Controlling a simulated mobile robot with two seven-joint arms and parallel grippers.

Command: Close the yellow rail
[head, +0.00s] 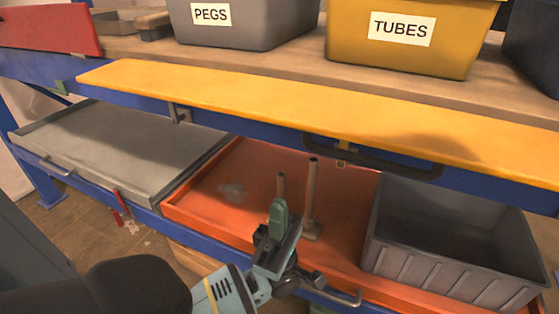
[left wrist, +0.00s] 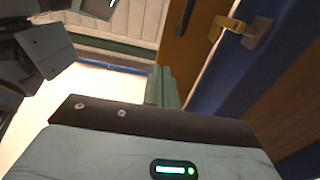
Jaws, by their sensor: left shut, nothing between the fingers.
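The yellow rail (head: 270,100) is a long flat bar along the front of the workbench, just below the tabletop. My left gripper (head: 279,214) is below the rail, over the orange tray, and apart from the rail. Its green fingers are together and empty. They also show in the left wrist view (left wrist: 161,87). My right gripper is not in view.
A grey tray (head: 120,145) and an orange tray (head: 215,205) sit below the rail. A grey PEGS bin (head: 245,32) and a yellow TUBES bin (head: 400,60) stand on the tabletop.

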